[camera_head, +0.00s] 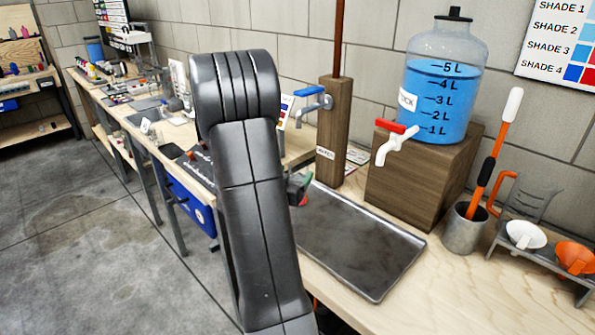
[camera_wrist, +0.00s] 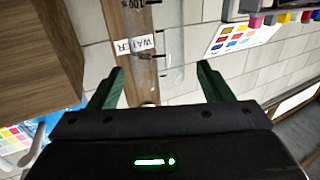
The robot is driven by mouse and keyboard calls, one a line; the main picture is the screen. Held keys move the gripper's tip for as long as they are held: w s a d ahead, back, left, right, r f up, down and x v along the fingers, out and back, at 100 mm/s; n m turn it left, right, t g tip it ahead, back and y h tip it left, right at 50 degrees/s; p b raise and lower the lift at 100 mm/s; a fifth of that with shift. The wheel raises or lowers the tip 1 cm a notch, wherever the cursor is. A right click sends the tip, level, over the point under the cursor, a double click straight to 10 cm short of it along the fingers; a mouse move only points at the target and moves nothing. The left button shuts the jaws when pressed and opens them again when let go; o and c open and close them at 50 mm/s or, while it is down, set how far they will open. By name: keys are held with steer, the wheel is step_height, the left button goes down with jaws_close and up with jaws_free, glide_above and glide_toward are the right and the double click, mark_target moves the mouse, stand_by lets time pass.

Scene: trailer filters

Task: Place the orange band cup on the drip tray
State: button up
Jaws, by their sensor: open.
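The drip tray (camera_head: 360,245) is a dark, shallow metal tray on the wooden bench in the head view. Its visible surface is bare; its left part is hidden behind my arm. My gripper (camera_wrist: 161,85) is open in the wrist view, with two green fingers spread apart. A clear graduated vessel (camera_wrist: 168,55) shows beyond and between the fingers, against the wooden post; I see no orange band on it. I cannot make out an orange band cup in either view. In the head view my arm mostly hides the gripper.
A wooden post (camera_head: 334,130) with a blue-handled tap stands behind the tray. A metal pot (camera_head: 464,230) and a rack with a white funnel (camera_head: 525,235) and orange funnel (camera_head: 575,257) stand right.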

steer(key=v, duration=0.8)
steer(key=shift+s, duration=0.25)
